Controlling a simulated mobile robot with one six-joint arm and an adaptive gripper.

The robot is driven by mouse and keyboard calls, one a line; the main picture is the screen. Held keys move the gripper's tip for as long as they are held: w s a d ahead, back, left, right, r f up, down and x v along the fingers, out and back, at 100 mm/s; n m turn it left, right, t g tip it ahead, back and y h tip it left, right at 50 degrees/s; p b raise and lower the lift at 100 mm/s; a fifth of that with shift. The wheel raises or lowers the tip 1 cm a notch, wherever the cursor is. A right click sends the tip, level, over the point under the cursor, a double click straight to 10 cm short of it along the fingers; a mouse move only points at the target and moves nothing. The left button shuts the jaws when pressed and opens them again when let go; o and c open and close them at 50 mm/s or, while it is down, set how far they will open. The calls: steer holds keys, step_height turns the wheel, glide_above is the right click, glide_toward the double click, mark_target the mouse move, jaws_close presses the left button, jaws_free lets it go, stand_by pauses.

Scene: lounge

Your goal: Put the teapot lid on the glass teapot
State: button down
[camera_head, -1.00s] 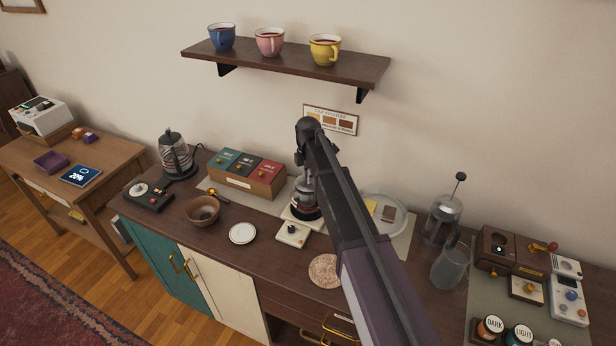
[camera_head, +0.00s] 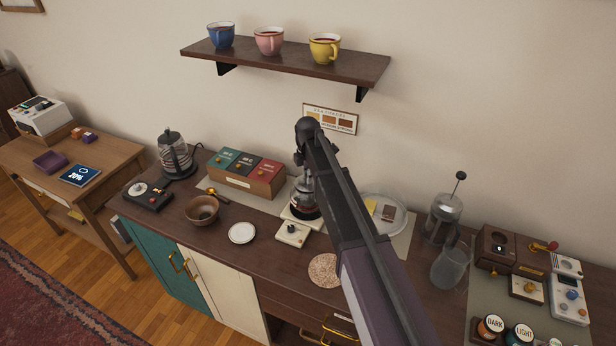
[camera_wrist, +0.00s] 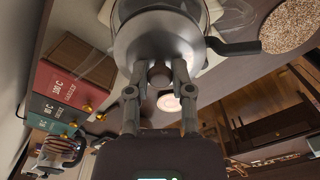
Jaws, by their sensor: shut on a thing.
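The glass teapot (camera_head: 305,206) holds dark liquid and stands on a white base at the middle of the counter, partly hidden by my arm. In the wrist view its glass (camera_wrist: 155,8) shows at the top, with a dark handle (camera_wrist: 238,47) to the right. The lid is at the teapot's mouth. I cannot tell whether it rests on the rim or is just above it. In the head view my gripper is mostly hidden behind my arm.
A tea box (camera_head: 245,177) with three coloured sections stands left of the teapot. A small white dish (camera_head: 242,233) and a brown bowl (camera_head: 202,210) are in front of it. A round glass tray (camera_head: 399,228) and a French press (camera_head: 442,218) stand to the right. A cup shelf (camera_head: 285,66) hangs above.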

steer(key=shift+f+b, duration=0.25)
steer(key=shift+b, duration=0.05)
stand_by(0.5)
steer(key=shift+c, duration=2.2)
jaws_free()
steer(key=shift+r, duration=0.15)
